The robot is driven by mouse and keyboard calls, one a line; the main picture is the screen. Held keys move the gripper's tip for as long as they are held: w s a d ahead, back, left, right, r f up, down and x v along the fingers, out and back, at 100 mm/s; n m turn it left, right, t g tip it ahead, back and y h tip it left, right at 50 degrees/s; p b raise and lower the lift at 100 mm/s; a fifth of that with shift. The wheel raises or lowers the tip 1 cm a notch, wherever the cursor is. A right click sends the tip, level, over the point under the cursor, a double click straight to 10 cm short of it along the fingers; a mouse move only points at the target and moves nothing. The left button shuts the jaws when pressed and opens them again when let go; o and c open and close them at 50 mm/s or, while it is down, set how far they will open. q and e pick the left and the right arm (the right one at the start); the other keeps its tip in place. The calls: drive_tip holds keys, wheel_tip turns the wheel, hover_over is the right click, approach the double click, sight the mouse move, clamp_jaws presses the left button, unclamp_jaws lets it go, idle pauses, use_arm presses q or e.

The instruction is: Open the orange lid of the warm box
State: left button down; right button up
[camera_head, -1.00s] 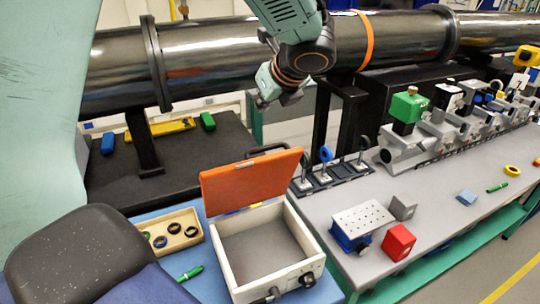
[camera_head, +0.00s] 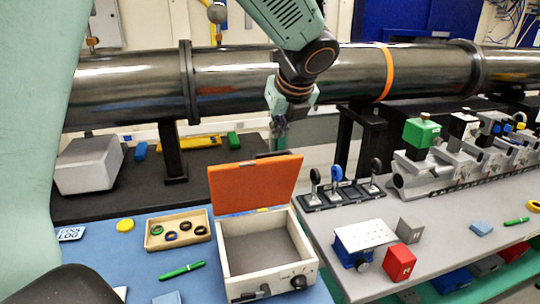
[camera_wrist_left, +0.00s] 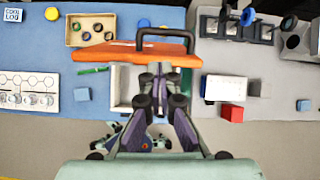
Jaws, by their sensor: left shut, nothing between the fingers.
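The warm box (camera_head: 240,282) is a white open box with a grey inside, on the blue table top. Its orange lid (camera_head: 255,186) stands raised at the box's back edge, tilted a little back. My left gripper (camera_head: 279,132) is shut and empty, above and behind the lid, apart from it in the head view. In the left wrist view the gripper (camera_wrist_left: 161,75) shows in front of the lid (camera_wrist_left: 125,52), and the lid's dark handle (camera_wrist_left: 165,36) shows beyond the fingertips. The box is partly hidden there by the gripper.
A wooden tray (camera_head: 151,243) with dark rings stands left of the box, with a green pen (camera_head: 182,270) before it. A black beam pipe (camera_head: 240,82) runs behind.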

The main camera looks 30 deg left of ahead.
use_arm(q)
drive_tip(key=shift+m, duration=0.6)
drive_tip(key=x, duration=0.7)
drive_tip(key=w+b+x, duration=0.1)
drive_tip(key=x, duration=0.3)
drive_tip(key=shift+d, duration=0.25)
drive_tip(key=shift+a+f, duration=0.1)
drive_tip(key=shift+f, duration=0.05)
drive_tip(key=shift+s+d+r, duration=0.3)
drive_tip(key=shift+s+r, duration=0.05)
drive_tip(key=shift+s, duration=0.1)
drive_tip(key=shift+w+a, duration=0.1)
drive_tip(key=shift+w, duration=0.25)
drive_tip(key=w+a+p, duration=0.1)
drive_tip(key=p, duration=0.1)
drive_tip(key=w+a+p, duration=0.1)
drive_tip(key=p, duration=0.1)
drive_tip(key=shift+a+r, duration=0.3)
drive_tip(key=shift+a, duration=0.1)
drive_tip(key=shift+w+a+f+p, duration=0.2)
drive_tip(key=shift+w+a+p, duration=0.3)
drive_tip(key=shift+a+p, duration=0.1)
use_arm(e)
drive_tip(key=r, duration=0.4)
drive_tip(key=shift+w+r, duration=0.15)
drive_tip(key=shift+w, duration=0.05)
use_arm(q)
drive_tip(key=shift+d+r, duration=0.1)
use_arm(e)
drive_tip(key=shift+r, duration=0.1)
